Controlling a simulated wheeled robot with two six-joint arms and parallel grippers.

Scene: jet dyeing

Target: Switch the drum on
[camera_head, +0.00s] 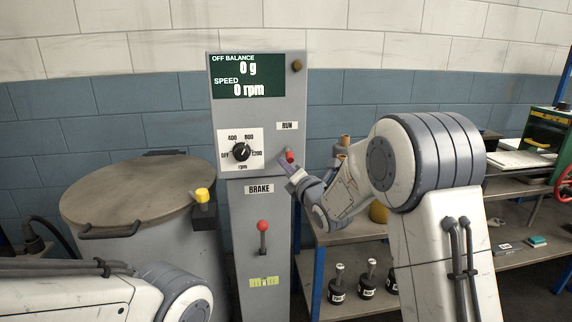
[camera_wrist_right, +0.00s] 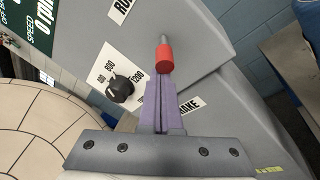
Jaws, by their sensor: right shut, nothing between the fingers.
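The grey control panel (camera_head: 229,210) stands upright, its display (camera_head: 247,75) reading 0 g and 0 rpm. The red-tipped RUN switch (camera_head: 290,156) sits below the RUN label; it also shows in the right wrist view (camera_wrist_right: 165,58). My right gripper (camera_head: 284,166) is shut and empty, its tips at the switch's red end; I cannot tell whether they touch. The black speed knob (camera_head: 241,152) is left of the switch. The red-ball BRAKE lever (camera_head: 263,227) is below, ball up. The lidded drum (camera_head: 140,195) stands left. My left gripper is out of view.
A yellow-topped block (camera_head: 203,196) stands between drum and panel. A shelf (camera_head: 345,236) with several black weights (camera_head: 338,290) is right of the panel, partly behind my right arm. A bench with small items (camera_head: 515,160) is farther right.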

